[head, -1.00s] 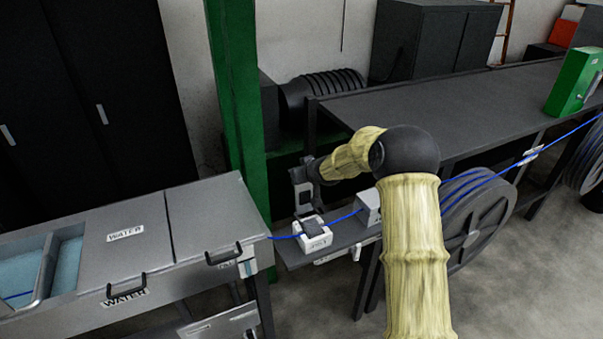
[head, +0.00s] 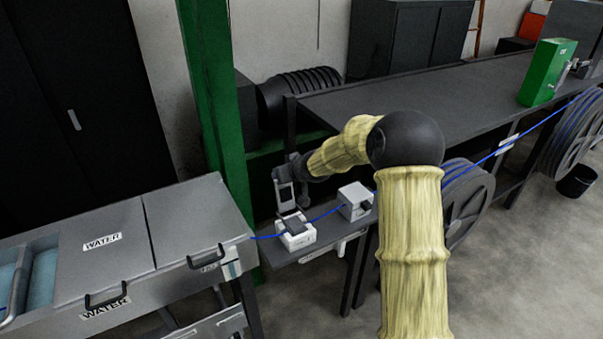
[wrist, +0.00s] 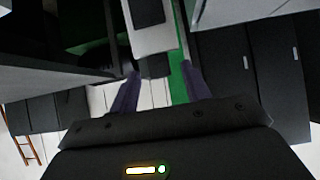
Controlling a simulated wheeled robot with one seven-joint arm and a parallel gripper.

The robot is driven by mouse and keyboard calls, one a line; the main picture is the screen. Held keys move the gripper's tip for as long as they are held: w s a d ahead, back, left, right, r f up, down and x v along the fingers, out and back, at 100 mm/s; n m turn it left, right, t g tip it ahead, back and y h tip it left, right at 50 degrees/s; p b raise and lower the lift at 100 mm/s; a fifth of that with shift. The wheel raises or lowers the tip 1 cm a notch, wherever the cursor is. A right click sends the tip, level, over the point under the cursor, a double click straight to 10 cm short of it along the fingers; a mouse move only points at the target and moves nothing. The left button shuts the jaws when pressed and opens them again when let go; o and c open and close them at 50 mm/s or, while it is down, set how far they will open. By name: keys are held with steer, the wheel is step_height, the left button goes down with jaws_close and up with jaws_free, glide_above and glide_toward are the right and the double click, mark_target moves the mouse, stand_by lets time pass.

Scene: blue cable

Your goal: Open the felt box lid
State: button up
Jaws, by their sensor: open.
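A small white box with a dark top (head: 296,233) sits on the narrow shelf, with the blue cable (head: 325,213) running up to it. I take it for the felt box; its label is too small to read. Its lid looks shut. My gripper (head: 292,211) is just above and behind this box in the head view; whether they touch I cannot tell. In the wrist view the two fingers of my gripper (wrist: 160,82) are apart with nothing held between them. A white box with a dark patch (wrist: 153,35) shows beyond them.
A second pale box (head: 355,202) stands on the shelf to the right. The grey water tank (head: 160,225) with handled lids is at left. A green post (head: 215,110) rises behind. A long dark table (head: 420,90) and cable reels (head: 468,195) are at right.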

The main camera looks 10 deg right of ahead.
steer(key=v, duration=1.2)
steer(key=shift+s+r, duration=0.2)
steer(key=shift+s, duration=0.15)
steer(key=shift+d, duration=0.15)
steer(key=s+d+f+m+g+h+b, duration=0.1)
steer(key=s+f, duration=0.3)
steer(key=s, duration=0.5)
steer(key=s+d+f+m+g+h+b, duration=0.1)
steer(key=s+d+f+m+g, duration=0.1)
steer(key=s, duration=0.7)
steer(key=s+d+f+m+g+h+b, duration=0.1)
steer(key=s+d+f+g+h+b, duration=0.1)
steer(key=s+f+g, duration=0.2)
steer(key=s+f, duration=0.3)
steer(key=s, duration=0.2)
steer(key=shift+s+d, duration=0.2)
steer(key=shift+s, duration=0.05)
